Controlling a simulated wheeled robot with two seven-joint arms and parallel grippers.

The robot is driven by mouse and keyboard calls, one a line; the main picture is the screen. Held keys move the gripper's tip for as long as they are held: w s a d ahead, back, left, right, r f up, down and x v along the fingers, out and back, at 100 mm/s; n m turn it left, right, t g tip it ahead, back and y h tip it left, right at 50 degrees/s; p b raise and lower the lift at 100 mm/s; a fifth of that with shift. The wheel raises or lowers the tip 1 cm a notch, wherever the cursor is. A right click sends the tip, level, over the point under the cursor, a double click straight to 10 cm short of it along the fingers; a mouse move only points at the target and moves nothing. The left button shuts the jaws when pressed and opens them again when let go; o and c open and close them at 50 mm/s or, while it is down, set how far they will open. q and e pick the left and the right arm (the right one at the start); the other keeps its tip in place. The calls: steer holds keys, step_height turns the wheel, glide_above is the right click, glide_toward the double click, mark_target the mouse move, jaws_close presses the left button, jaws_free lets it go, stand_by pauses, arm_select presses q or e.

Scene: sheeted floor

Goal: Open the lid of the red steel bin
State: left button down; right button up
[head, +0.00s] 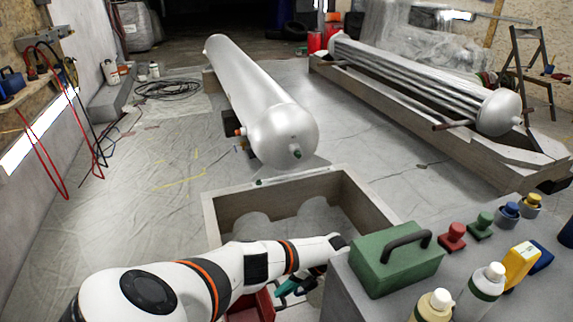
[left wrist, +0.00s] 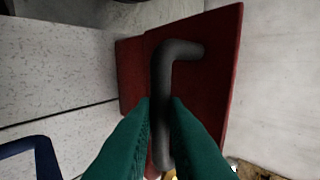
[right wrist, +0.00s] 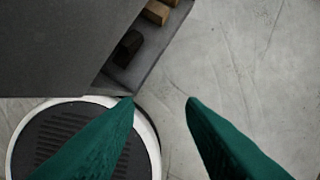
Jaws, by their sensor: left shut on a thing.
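The red steel bin (head: 262,304) shows partly at the bottom of the head view, mostly behind my left arm. In the left wrist view its red lid (left wrist: 205,88) fills the middle, with a dark bent handle (left wrist: 163,75) on it. My left gripper (left wrist: 162,102) has its green fingers on both sides of the handle and is shut on it. The left gripper (head: 290,287) also shows in the head view beside the bin. I cannot tell how far the lid is raised. My right gripper (right wrist: 161,100) is open and empty, with its fingers apart.
A green box with a dark handle (head: 396,262) stands on the grey bench (head: 350,300) at right, with bottles and coloured knobs. A wooden crate (head: 212,217) stands behind my left arm. Small wooden blocks (right wrist: 157,12) lie in a grey shelf (right wrist: 150,65) near my right gripper.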

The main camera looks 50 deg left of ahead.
arm_select(q)
steer(key=shift+s+a+f, duration=0.1)
steer(key=shift+s+f, duration=0.1)
steer(key=shift+f, duration=0.1)
arm_select(e)
steer(key=shift+v, duration=0.95)
steer(key=shift+d, duration=0.2)
arm_select(q)
steer(key=c, duration=1.5)
jaws_free()
steer(key=shift+a, duration=0.15)
steer(key=shift+o, duration=0.2)
arm_select(e)
steer(key=shift+a, duration=0.15)
arm_select(q)
steer(key=shift+w+r, duration=0.1)
steer(key=shift+w, duration=0.05)
steer(key=v, duration=1.1)
steer(key=shift+w+d+b, duration=0.25)
steer(key=shift+w+b, duration=0.1)
steer(key=shift+w, duration=0.05)
arm_select(e)
steer(key=shift+f, duration=0.2)
arm_select(q)
steer(key=shift+s+r, duration=0.1)
